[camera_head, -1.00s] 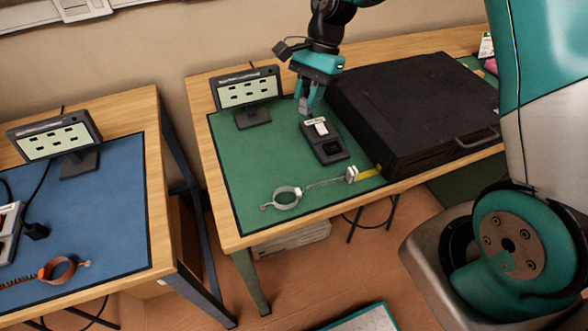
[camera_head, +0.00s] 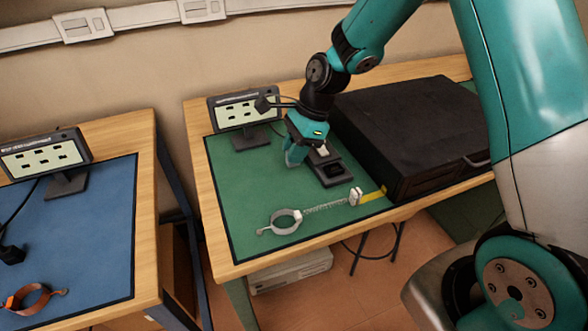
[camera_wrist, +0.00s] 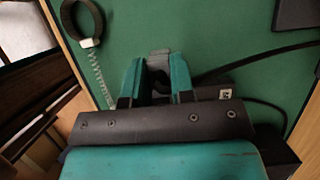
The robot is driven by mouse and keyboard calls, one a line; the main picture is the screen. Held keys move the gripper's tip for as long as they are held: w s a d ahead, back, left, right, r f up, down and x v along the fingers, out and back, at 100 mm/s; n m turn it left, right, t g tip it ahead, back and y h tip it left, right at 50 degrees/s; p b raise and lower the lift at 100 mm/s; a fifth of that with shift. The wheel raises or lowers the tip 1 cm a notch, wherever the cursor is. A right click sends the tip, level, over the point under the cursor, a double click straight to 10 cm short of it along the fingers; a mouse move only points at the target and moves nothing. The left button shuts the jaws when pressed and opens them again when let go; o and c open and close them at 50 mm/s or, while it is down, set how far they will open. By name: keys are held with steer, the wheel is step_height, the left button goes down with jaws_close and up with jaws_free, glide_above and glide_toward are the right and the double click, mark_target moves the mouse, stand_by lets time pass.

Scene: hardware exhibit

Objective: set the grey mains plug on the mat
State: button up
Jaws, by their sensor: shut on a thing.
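My gripper (camera_head: 293,160) is over the left part of the green mat (camera_head: 235,205), just left of a dark device. In the wrist view its teal fingers (camera_wrist: 155,80) are shut on the grey mains plug (camera_wrist: 159,56), whose end shows between the fingertips. In the head view the plug is hidden by the fingers. The mat also fills much of the wrist view (camera_wrist: 200,30). I cannot tell whether the plug touches the mat.
The dark device (camera_head: 333,176) lies right of my gripper, with a large black case (camera_head: 405,125) beyond. A small display (camera_head: 246,118) stands behind. A grey wrist strap (camera_head: 283,222) with a coiled cord lies toward the front. The mat's left side is clear.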

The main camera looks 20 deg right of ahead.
steer(key=shift+f, duration=2.9)
steer(key=shift+f, duration=0.15)
steer(key=o, duration=0.7)
steer(key=v, duration=1.2)
steer(key=s+a+r+n, duration=0.6)
steer(key=s+r+n, duration=0.2)
steer(key=s+n, duration=0.25)
steer(key=s+a+r+n, duration=0.1)
steer(key=s+n, duration=0.3)
steer(key=n, duration=0.1)
steer(key=s+a+r+n, duration=0.1)
steer(key=s+n, duration=0.3)
steer(key=s, duration=0.1)
steer(key=s+a+r+n, duration=0.1)
steer(key=s+r+n, duration=0.1)
steer(key=s+n, duration=0.3)
steer(key=shift+s+a+n, duration=0.2)
steer(key=shift+s+n, duration=0.05)
steer(key=shift+n, duration=0.1)
